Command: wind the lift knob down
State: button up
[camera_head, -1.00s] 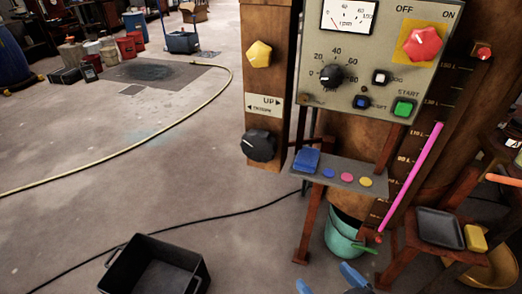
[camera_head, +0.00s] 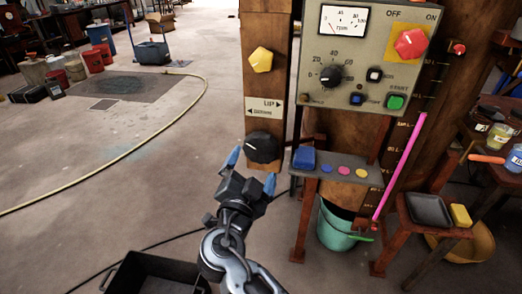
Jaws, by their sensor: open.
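The likely lift knob is a black ribbed knob (camera_head: 262,147) low on the brown wooden post, below a white plate (camera_head: 264,107) lettered UP and DOWN with arrows. My gripper (camera_head: 251,171) is just below it in the picture, its two blue-tipped fingers spread apart and nothing between them. The left fingertip is beside the knob's lower left, the right one below its lower right. I cannot tell whether either touches the knob. A yellow knob (camera_head: 261,60) sits higher on the same post.
Right of the post is a control panel (camera_head: 333,89) with a dial, buttons and a red switch. A small grey shelf (camera_head: 356,181) with a blue block (camera_head: 304,158) juts out beside the knob. A black bin (camera_head: 126,277) stands on the floor, lower left. The floor left is mostly clear.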

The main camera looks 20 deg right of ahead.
aim_at(260, 152)
jog(key=p+x, duration=0.1)
jog(key=x, duration=0.6)
jog(key=shift+w+d, duration=0.1)
jog(key=shift+c, duration=0.5)
jog(key=c, duration=0.5)
jog(key=shift+f, duration=0.1)
jog(key=shift+c, duration=0.2)
